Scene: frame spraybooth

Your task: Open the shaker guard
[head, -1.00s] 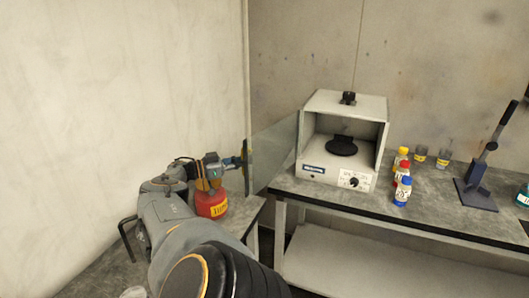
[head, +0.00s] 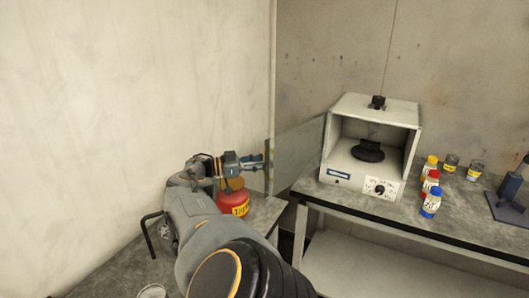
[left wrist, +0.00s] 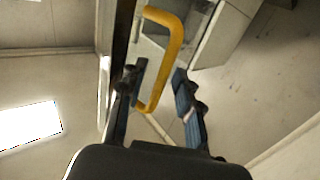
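The shaker (head: 370,145) is a white box with an open front and a round black plate inside, standing on the bench at right. Its clear guard (head: 298,155) stands swung wide out to the left of the box. My left gripper (head: 262,160) is at the guard's far left edge. In the left wrist view the yellow guard handle (left wrist: 174,50) passes between the two fingers of my left gripper (left wrist: 160,72). The fingers are apart, with a visible gap to the handle on the right side. My right gripper does not show.
A red can (head: 234,202) stands on the left bench, close by my left arm. Small bottles (head: 431,204) with coloured caps and two jars stand right of the shaker, near a dark lever press (head: 508,200). A gap separates the two benches.

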